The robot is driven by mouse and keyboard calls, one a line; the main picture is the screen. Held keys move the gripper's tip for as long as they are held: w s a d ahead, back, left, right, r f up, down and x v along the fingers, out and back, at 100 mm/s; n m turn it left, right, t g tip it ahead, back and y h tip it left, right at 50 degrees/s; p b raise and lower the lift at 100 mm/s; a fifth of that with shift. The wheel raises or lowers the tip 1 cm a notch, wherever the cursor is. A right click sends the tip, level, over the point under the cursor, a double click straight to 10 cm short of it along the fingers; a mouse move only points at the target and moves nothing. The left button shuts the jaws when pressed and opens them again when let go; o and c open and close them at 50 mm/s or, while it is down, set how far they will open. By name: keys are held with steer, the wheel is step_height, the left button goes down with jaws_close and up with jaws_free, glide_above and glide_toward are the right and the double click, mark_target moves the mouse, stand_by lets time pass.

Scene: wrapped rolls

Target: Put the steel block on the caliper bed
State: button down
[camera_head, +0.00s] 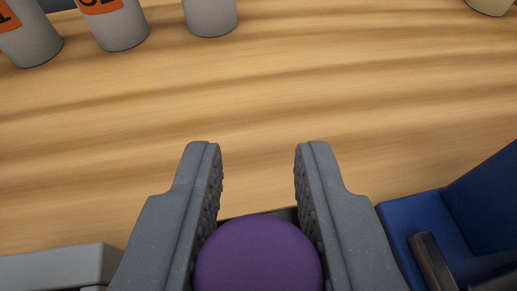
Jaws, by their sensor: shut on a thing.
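My gripper (259,152) points away over the wooden table, with its two grey, ridged fingers apart. A purple object with a rounded top (258,258) sits between the fingers at the bottom edge, and the fingers close on its sides. Its lower part is cut off by the frame. I see no steel block that I can name for certain. A light grey, flat-topped, block-like thing (58,267) lies at the lower left, partly cut off. I cannot make out a caliper bed for certain.
A blue holder-like thing (425,218) with a dark bar is close right of my gripper. Grey cylinders with orange labels (122,28) and another grey cylinder (211,14) stand at the back left. A pale yellowish thing (490,5) is at the top right. The middle table is clear.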

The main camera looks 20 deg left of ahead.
mark_target(258, 240)
steer(key=shift+w+a, duration=0.1)
steer(key=shift+w, duration=0.1)
step_height(258, 240, down, 4)
steer(key=shift+r, duration=0.35)
steer(key=c, duration=1.2)
jaws_free()
steer(key=shift+s, duration=0.1)
